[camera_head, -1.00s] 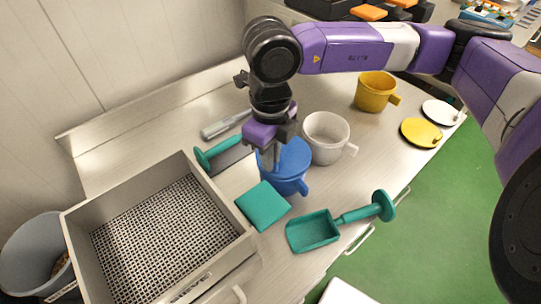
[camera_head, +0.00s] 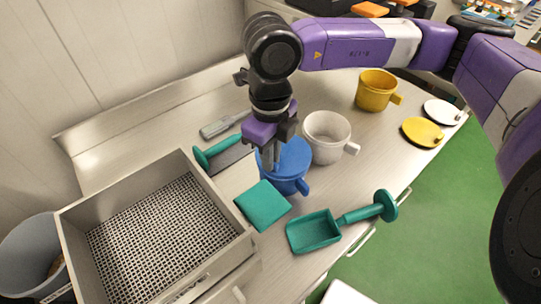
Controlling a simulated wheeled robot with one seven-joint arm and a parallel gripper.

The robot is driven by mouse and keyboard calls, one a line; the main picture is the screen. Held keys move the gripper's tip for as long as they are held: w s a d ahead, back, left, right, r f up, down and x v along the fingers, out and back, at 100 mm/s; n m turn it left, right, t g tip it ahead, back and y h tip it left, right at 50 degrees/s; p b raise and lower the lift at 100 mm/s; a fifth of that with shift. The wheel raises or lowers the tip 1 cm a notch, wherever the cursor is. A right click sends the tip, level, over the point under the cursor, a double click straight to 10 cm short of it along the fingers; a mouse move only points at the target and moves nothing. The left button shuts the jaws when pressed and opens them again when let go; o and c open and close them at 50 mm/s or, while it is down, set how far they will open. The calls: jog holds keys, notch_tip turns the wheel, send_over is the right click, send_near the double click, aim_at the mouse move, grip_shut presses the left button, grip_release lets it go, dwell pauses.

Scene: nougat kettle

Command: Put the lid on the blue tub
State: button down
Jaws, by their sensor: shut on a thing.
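The blue tub (camera_head: 291,183) stands on the steel counter, with its handle toward the lower right. A flat blue lid (camera_head: 296,153) appears at the tub's mouth, level with or very close to the rim. My gripper (camera_head: 270,160) points down over the left part of the tub and is shut on the lid, whose grip is mostly hidden by the fingers. I cannot tell whether the lid is fully seated or slightly raised.
A white tub (camera_head: 327,139) stands close to the right, a yellow tub (camera_head: 376,91) beyond. A white lid (camera_head: 440,112) and yellow lid (camera_head: 422,132) lie farther right.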

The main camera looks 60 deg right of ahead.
jog(key=c, duration=0.9)
grip_release()
jog(key=shift+c, duration=0.2)
jog(key=shift+r, duration=0.1)
jog(key=shift+r+p, duration=1.15)
jog(key=shift+r, duration=2.25)
jog(key=shift+s, duration=0.15)
